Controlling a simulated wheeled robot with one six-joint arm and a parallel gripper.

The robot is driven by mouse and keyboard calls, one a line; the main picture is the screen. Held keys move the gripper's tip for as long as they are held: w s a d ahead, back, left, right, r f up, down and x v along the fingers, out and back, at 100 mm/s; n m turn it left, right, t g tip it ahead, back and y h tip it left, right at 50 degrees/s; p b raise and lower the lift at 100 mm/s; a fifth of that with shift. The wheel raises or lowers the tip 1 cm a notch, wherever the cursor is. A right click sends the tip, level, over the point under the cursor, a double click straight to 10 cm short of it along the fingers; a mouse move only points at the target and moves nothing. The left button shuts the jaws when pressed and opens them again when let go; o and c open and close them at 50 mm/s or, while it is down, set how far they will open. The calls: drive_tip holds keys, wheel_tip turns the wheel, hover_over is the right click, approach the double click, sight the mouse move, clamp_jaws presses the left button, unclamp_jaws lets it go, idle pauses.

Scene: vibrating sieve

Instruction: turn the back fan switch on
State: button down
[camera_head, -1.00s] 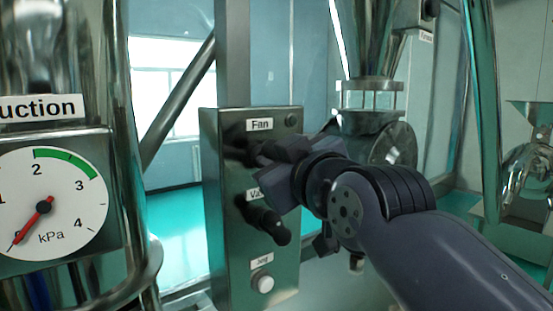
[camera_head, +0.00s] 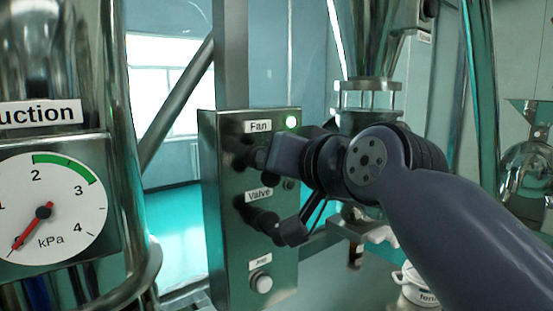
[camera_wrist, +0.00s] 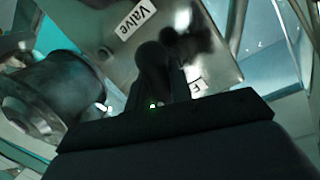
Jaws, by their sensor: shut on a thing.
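The fan switch (camera_head: 247,158) is a dark knob below the "Fan" label on a steel control box (camera_head: 225,250). In the wrist view, the dark knob (camera_wrist: 153,62) sits between my fingers (camera_wrist: 157,88), close to the box face. That picture is dark, so the knob's exact angle is hard to tell.
The valve handle (camera_head: 266,221) sticks out just below my gripper. A white button (camera_head: 261,283) is lower on the box. A steel suction column with a gauge (camera_head: 45,205) stands left. A white labelled pot (camera_head: 415,288) stands at lower right.

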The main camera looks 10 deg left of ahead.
drive_tip(key=shift+m, duration=0.5)
idle(0.3)
drive_tip(key=c, duration=1.3)
unclamp_jaws()
drive_tip(key=b+v, duration=0.3)
drive_tip(key=v, duration=0.7)
drive_tip(key=shift+s+d+r, duration=0.2)
drive_tip(key=shift+d, duration=0.15)
